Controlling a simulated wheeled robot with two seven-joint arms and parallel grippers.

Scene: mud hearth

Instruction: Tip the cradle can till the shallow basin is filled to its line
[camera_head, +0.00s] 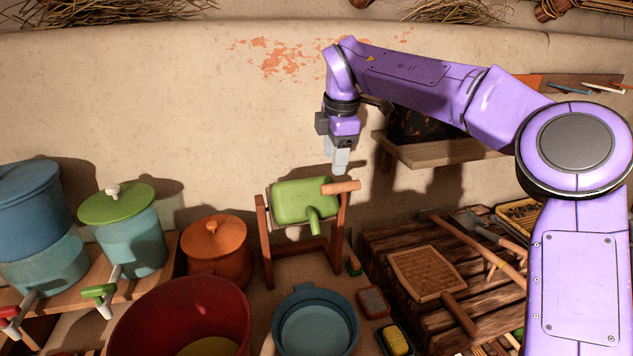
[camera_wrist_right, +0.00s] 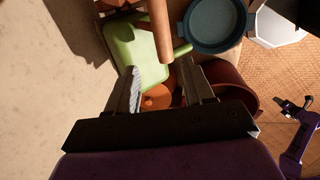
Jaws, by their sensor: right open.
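The cradle can (camera_head: 305,202) is green and hangs in a brown wooden frame (camera_head: 266,245), with its spout pointing down and forward. A wooden handle bar (camera_head: 341,187) sticks out at its right top. The shallow basin (camera_head: 314,328) is blue-grey and stands in front of the frame, below the spout. I cannot make out its line or its water level. My right gripper (camera_head: 340,162) is open and empty, just above the handle bar. The right wrist view shows its two fingers (camera_wrist_right: 162,88) apart, with the can (camera_wrist_right: 137,48) and basin (camera_wrist_right: 219,24) beyond.
A red tub (camera_head: 130,330) stands left of the basin, with an orange lidded pot (camera_head: 219,250) behind it. Blue and green-lidded vessels (camera_head: 135,240) stand at left. A slatted wooden bench (camera_head: 400,240) is at right, below a shelf (camera_head: 440,152). A purple part of mine (camera_wrist_right: 300,145) shows small in the wrist view.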

